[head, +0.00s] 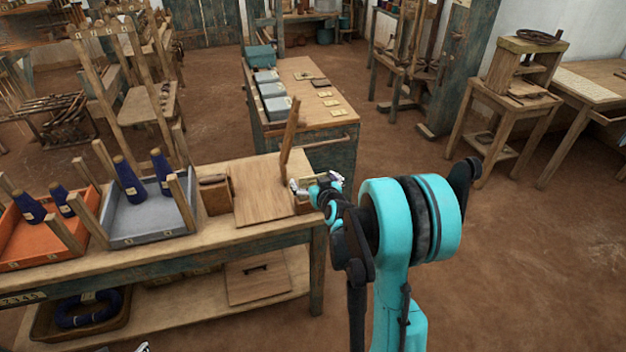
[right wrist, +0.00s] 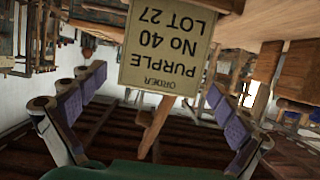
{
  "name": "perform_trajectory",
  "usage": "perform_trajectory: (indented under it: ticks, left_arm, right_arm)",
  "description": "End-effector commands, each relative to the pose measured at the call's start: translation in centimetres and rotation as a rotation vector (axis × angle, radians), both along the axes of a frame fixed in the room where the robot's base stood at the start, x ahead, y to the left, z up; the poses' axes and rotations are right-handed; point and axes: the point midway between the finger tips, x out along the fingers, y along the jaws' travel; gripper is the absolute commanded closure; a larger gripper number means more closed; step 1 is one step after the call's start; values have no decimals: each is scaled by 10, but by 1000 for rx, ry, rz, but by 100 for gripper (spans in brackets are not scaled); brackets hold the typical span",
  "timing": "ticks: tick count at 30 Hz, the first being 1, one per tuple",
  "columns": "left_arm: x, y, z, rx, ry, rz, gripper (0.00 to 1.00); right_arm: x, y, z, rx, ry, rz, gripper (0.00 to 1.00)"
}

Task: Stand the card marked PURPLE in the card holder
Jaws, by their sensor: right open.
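The card marked PURPLE (right wrist: 165,48) is pale, with ORDER, No 40 and LOT 27 also on it. In the right wrist view it appears upside down, as does the room, so it stands upright. In the head view my right gripper (head: 315,183) is at the bench's right end. Only pale bits, perhaps my left gripper (head: 142,347), show at the bottom edge.
A slanted wooden post (head: 290,138) rises beside my right gripper. A cabinet (head: 310,75) stands behind.

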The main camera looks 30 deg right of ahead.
Motion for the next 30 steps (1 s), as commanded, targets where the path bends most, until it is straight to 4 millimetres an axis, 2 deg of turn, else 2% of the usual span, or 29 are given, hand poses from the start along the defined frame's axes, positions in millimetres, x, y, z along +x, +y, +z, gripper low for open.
perform_trajectory:
  ticks: [5,8,15,21,30]
  left_arm:
    - [0,0,0,0,0,0,60]
    - [0,0,0,0,0,0,60]
    - [0,0,0,0,0,0,60]
    - [0,0,0,0,0,0,60]
    - [0,0,0,0,0,0,60]
  right_arm:
    - [-8,2,3,0,0,0,0]
    - [-22,5,8,1,0,-1,0]
    - [-69,16,25,1,0,-1,0]
    - [-97,23,36,1,0,-1,0]
    - [-110,26,40,1,0,0,0]
